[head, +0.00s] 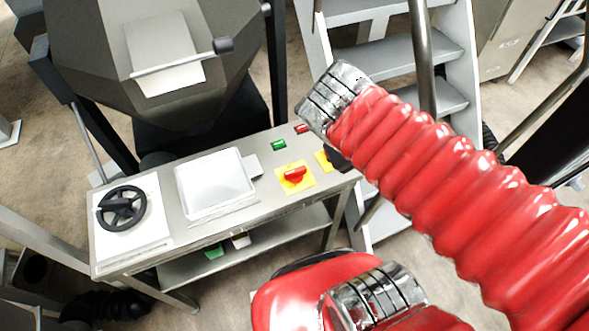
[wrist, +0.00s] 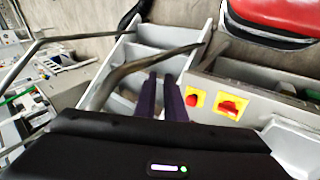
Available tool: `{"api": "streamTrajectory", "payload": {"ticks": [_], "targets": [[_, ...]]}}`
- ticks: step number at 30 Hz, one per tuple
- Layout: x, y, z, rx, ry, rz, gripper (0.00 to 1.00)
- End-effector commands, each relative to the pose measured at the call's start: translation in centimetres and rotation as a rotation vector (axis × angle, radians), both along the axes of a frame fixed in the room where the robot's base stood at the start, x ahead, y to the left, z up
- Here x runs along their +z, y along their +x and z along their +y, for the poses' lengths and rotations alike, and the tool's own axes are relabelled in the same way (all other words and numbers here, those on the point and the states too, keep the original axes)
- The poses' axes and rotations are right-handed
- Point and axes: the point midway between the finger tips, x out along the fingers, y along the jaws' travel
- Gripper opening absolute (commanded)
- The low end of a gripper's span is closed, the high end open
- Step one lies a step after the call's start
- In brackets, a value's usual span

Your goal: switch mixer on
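A control table (head: 165,185) carries a red rotary switch on a yellow plate (head: 295,177). A second yellow plate (head: 322,160) beside it is mostly hidden by my arm in the head view. In the wrist view both show: a smaller red switch (wrist: 192,99) and a larger red switch (wrist: 229,107), each on yellow. A green button (head: 278,145) and a red button (head: 301,128) sit behind them. My gripper (wrist: 161,77) has two dark fingers, apart with a narrow gap and nothing between them. In the wrist picture it lies left of the smaller switch, touching neither.
A black handwheel (head: 122,208) and a pale flat panel (head: 215,184) are on the same table. A large grey hopper (head: 190,50) stands behind it. Metal steps (head: 405,60) with a handrail (head: 421,55) stand close by, and the rail crosses near my gripper in the wrist view.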

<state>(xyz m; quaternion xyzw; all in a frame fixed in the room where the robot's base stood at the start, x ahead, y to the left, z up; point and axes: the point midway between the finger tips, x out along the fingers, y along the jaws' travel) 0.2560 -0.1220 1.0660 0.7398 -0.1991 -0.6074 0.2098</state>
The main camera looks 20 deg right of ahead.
Motion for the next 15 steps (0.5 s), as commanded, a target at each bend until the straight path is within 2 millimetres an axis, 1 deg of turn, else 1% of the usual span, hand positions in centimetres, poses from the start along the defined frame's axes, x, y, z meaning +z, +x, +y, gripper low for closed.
{"api": "streamTrajectory", "payload": {"ticks": [1,5,9,12,15], "targets": [[-0.3,0.0,-0.1,-0.003,-0.001,0.011,0.13],[-1.1,0.3,-0.2,-0.012,-0.004,0.053,0.23],[-2.1,1.4,0.0,-0.038,0.024,0.104,0.32],[-3.0,2.4,0.7,-0.024,0.058,0.158,0.32],[-3.9,3.6,1.6,0.032,0.099,0.229,0.32]]}}
